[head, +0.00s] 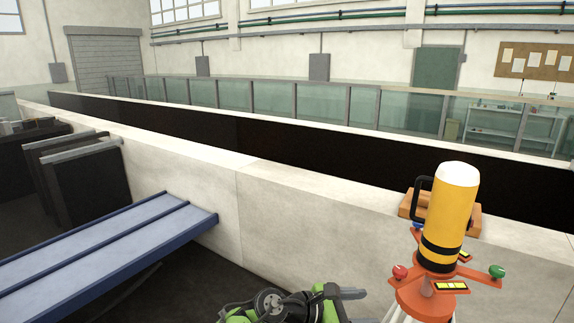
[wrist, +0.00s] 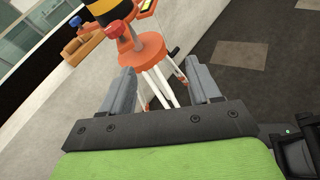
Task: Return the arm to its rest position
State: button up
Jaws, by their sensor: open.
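My gripper (head: 347,292) shows at the bottom of the head view, low in front of the pale flume wall, with part of my green and black arm. In the wrist view my gripper (wrist: 160,82) has its two grey fingers wide apart with nothing held between them. Beyond the fingers stands an orange tripod head (wrist: 143,50) with white legs. In the head view a yellow cylindrical instrument (head: 452,212) with a black handle and black bands stands upright on the orange tripod head (head: 425,297), to the right of my gripper. Most of my arm is out of view.
The long pale flume wall (head: 300,200) crosses behind my gripper. A wooden block (head: 468,220) lies on its ledge behind the instrument. A blue bench-like platform (head: 110,250) lies at left, with dark panels (head: 85,180) beyond. Dark floor is open between platform and arm.

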jog(key=s+d+f+m+g+y+b, duration=0.1)
jog(key=s+d+m+g+y+b, duration=0.15)
jog(key=s+d+m+y, duration=0.55)
jog(key=s+a+m+t+y+b, duration=0.1)
jog(key=s+a+m+t+y, duration=0.1)
jog(key=s, duration=0.7)
jog(key=s+a+r+m+t+y+b, duration=0.1)
jog(key=s+a+m+t+y+b, duration=0.1)
jog(key=s+a+m+y, duration=0.2)
jog(key=s+a+m, duration=0.2)
jog(key=s+m, duration=0.2)
jog(key=s, duration=0.1)
jog(key=shift+s+a+r, duration=0.2)
jog(key=shift+s, duration=0.05)
jog(key=shift+t, duration=0.25)
